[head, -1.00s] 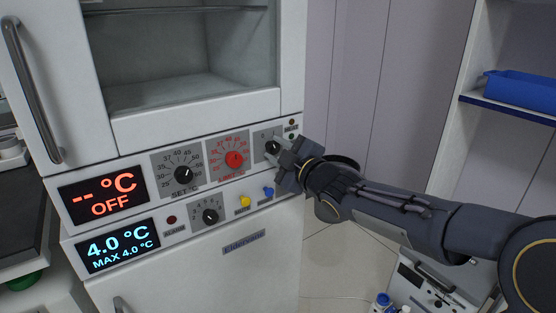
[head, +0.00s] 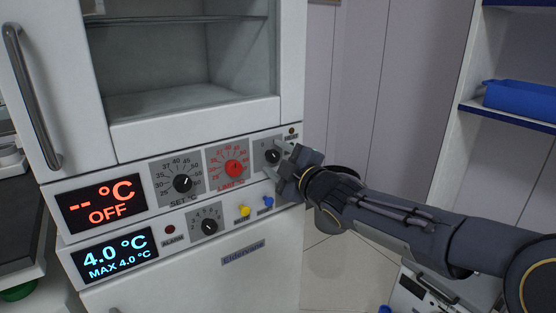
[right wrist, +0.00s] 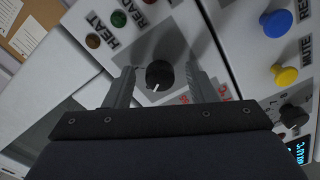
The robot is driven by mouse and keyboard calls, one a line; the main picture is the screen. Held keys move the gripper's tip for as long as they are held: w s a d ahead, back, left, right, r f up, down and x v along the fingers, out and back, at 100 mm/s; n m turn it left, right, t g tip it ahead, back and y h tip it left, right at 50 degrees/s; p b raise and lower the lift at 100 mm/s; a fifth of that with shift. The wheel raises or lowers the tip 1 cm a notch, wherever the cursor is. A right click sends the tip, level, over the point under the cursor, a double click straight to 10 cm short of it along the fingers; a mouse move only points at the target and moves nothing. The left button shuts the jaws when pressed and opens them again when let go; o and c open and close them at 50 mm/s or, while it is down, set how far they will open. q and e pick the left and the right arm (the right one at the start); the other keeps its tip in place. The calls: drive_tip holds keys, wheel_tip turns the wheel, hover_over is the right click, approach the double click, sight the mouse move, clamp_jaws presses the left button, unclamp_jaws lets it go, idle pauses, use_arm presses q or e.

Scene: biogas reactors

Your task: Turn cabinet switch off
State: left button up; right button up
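The cabinet switch, a small black knob (head: 272,157), sits on a grey plate at the right end of the upper control panel. In the right wrist view the knob (right wrist: 159,74) has a white pointer mark and lies between my two fingertips, with a gap on each side. My right gripper (head: 282,162) is open in front of it; it also shows in the right wrist view (right wrist: 160,82). The upper display (head: 103,204) reads "-- °C OFF" in red. My left gripper is not in view.
A black SET dial (head: 182,184) and a red LIMIT dial (head: 233,169) are left of the switch. Below are a lower dial (head: 209,226), a yellow button (head: 217,211), a blue button (head: 268,202) and a 4.0 °C display (head: 115,254). A blue bin (head: 520,100) is on the right shelf.

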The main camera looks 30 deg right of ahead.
drive_tip(key=shift+s, duration=0.15)
drive_tip(key=shift+s+d+r, duration=0.1)
drive_tip(key=shift+s, duration=0.25)
drive_tip(key=s+p, duration=0.2)
drive_tip(key=s, duration=0.5)
drive_tip(key=shift+d, duration=0.2)
